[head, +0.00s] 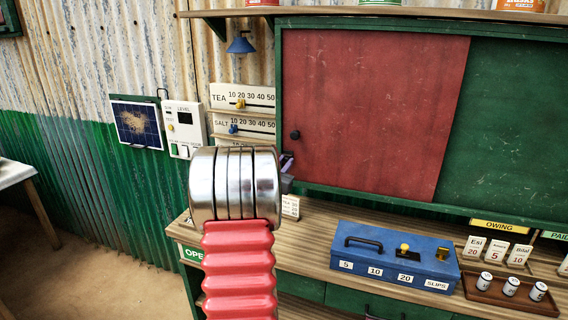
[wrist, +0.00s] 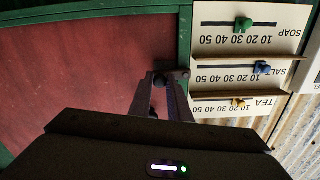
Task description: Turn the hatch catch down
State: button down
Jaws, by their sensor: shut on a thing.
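The hatch is a red panel (head: 375,105) in a green frame, and it fills the left of the wrist view (wrist: 90,70). The wrist view is upside down. A small dark catch (wrist: 175,75) sits where the red panel meets the green frame. My gripper (wrist: 168,80) has its two fingers at the catch, one on each side, shut on it. In the head view my gripper (head: 287,163) shows only in part beside my arm, at the hatch's lower left edge. The catch cannot be made out there, and its exact angle is hard to tell.
A black knob (head: 295,135) sits on the red panel just above my gripper. Slider boards (head: 242,97) hang on the wall left of the hatch. A blue cash box (head: 395,257) and a brown tray (head: 510,294) stand on the counter below.

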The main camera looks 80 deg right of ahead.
jog(key=shift+f+m, duration=0.15)
jog(key=shift+m, duration=0.15)
jog(key=c, duration=1.7)
grip_release()
jog(key=shift+o, duration=0.2)
jog(key=shift+a, duration=0.15)
jog(key=w+a, duration=0.1)
jog(key=a, duration=1.2)
jog(key=shift+w+a, duration=0.2)
jog(key=shift+a, duration=0.05)
